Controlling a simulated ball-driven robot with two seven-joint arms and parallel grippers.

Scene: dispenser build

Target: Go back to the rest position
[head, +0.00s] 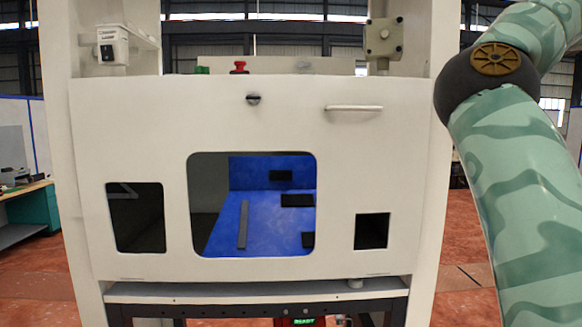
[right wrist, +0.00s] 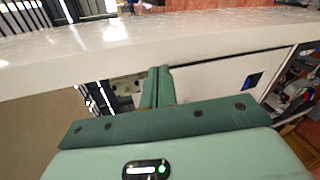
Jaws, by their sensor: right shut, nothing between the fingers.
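My right gripper (right wrist: 158,72) is in the right wrist view, its two green fingers together with nothing between them. It points toward a white panel (right wrist: 215,75) and a pale beam that crosses the view. I cannot tell whether the fingers touch anything. In the head view my right arm rises along the right side, and its gripper is out of the picture. My left gripper is in neither view.
A white dispenser cabinet (head: 140,110) stands straight ahead, with a window onto a blue interior (head: 265,215), smaller openings either side and a handle (head: 354,108). A white post (head: 425,215) stands just left of my right arm. A workbench (head: 25,215) is far left.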

